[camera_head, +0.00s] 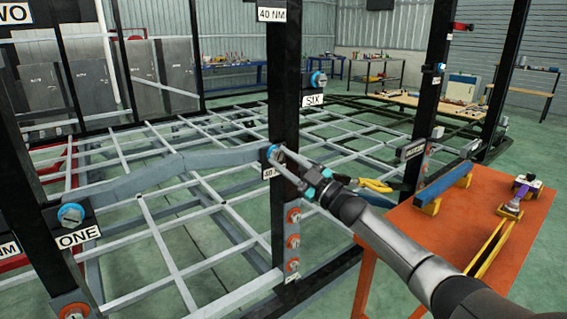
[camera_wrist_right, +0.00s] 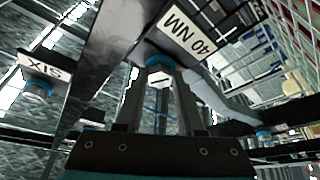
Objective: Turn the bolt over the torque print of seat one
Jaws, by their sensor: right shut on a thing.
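My right gripper (camera_head: 285,165) reaches in from the lower right, with its fingertips around a blue-headed bolt (camera_head: 270,151) on the middle dark post. The right wrist view shows this bolt (camera_wrist_right: 158,62) between the two fingers (camera_wrist_right: 158,75). The seat label ONE (camera_head: 78,238) is on the left post, under another blue-headed bolt (camera_head: 71,215). A cut-off NM label (camera_head: 8,248) is left of it. My left gripper is out of view.
Several orange-ringed bolts (camera_head: 293,240) run down the post. A grey bar (camera_head: 150,173) links the posts. An orange table (camera_head: 455,225) with tools stands right.

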